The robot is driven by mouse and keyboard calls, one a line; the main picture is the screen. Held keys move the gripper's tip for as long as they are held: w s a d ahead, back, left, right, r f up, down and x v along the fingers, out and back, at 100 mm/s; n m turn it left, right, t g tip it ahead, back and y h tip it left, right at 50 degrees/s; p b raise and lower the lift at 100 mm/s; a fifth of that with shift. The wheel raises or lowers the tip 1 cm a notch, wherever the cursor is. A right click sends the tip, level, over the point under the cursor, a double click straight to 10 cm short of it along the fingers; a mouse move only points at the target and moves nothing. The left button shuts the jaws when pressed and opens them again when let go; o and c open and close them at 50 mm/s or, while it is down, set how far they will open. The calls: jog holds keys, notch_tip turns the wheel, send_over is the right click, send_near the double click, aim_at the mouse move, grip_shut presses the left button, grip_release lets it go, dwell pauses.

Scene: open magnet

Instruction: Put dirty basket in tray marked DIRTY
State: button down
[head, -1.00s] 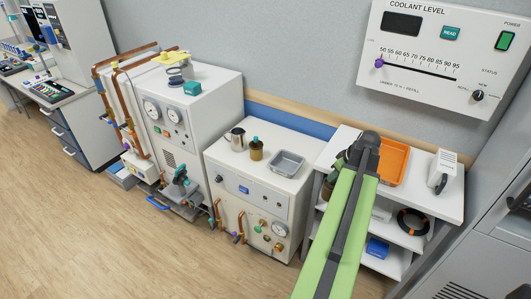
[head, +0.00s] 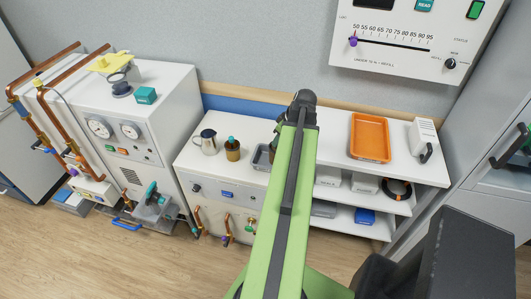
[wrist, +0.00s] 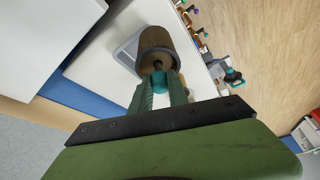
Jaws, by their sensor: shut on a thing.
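My gripper (wrist: 163,88) is shut on the teal knob of a brown-grey cylindrical basket (wrist: 158,42), seen in the wrist view. The basket hangs beyond the fingers, and whether it touches anything below cannot be told. In the head view my arm hides most of the gripper and the basket. A grey tray (head: 260,157) on the white cabinet is partly behind my arm; its rim also shows beside the basket in the wrist view (wrist: 122,54). An empty orange tray (head: 370,137) lies on the white shelf unit to the right. I can read no DIRTY mark on either tray.
A metal jug (head: 208,143) and a brown container with a teal top (head: 233,151) stand on the cabinet left of the grey tray. A white device (head: 422,138) stands right of the orange tray. A wall panel (head: 405,45) hangs above the shelf unit.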

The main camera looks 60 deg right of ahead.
jog(key=w+d+f+b, duration=0.4)
jog(key=w+f+b, duration=0.3)
jog(key=f+b, duration=0.1)
jog(key=shift+d+f, duration=0.4)
jog(key=shift+f, duration=0.4)
jog(key=c, duration=1.3)
grip_release()
jog(key=p+v, duration=1.1)
jog(key=v, duration=0.1)
jog(key=shift+r, duration=0.2)
